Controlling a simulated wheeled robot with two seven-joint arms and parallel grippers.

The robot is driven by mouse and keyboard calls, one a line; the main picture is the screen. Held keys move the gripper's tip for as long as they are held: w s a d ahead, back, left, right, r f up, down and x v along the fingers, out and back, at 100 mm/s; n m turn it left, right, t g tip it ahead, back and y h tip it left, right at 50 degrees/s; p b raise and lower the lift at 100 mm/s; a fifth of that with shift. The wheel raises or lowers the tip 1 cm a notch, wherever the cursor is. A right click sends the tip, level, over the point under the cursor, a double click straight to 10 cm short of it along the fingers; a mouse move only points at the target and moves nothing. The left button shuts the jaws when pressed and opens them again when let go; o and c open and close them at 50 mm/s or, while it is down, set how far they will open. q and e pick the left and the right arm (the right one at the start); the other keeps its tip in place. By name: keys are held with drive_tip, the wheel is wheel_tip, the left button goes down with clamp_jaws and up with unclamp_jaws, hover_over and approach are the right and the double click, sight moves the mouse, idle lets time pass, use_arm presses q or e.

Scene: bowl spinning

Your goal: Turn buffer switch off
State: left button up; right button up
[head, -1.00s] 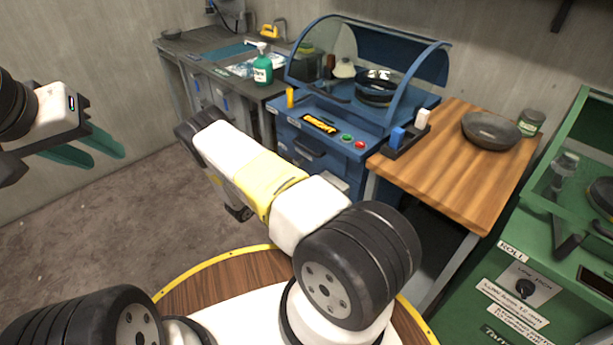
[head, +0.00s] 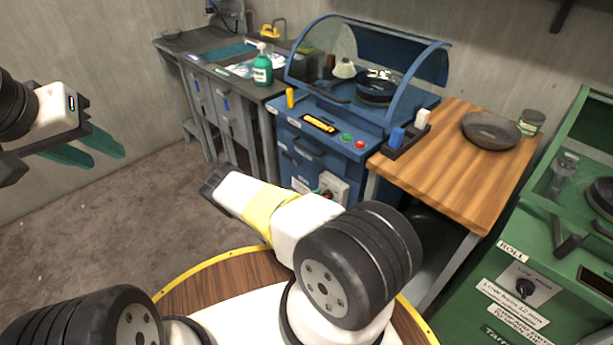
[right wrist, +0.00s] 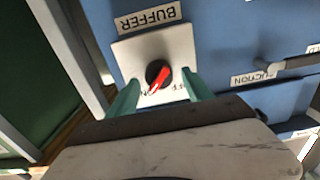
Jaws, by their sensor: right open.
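The buffer switch (right wrist: 158,75) is a round black knob with a red pointer on a white plate, under a BUFFER label (right wrist: 147,17) on the blue cabinet front. The pointer aims down-left at the mostly hidden "ON" lettering; part of "OFF" shows to the right. My right gripper (right wrist: 160,86) is open, its teal fingers on either side of the knob; I cannot tell whether they touch it. In the head view my forearm hides most of this gripper, and the white switch plate (head: 336,187) shows beyond it. My left gripper (head: 107,157) is open and empty at the far left.
The blue buffing machine (head: 362,120) has a clear hood and a pan inside. A SUCTION label (right wrist: 256,78) and handle are right of the switch. A wooden table (head: 450,160) with a bowl (head: 491,130) stands right. A green roll machine (head: 530,260) is at far right.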

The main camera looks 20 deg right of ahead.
drive_tip(key=shift+d, duration=0.15)
clamp_jaws()
drive_tip(key=shift+w, duration=0.1)
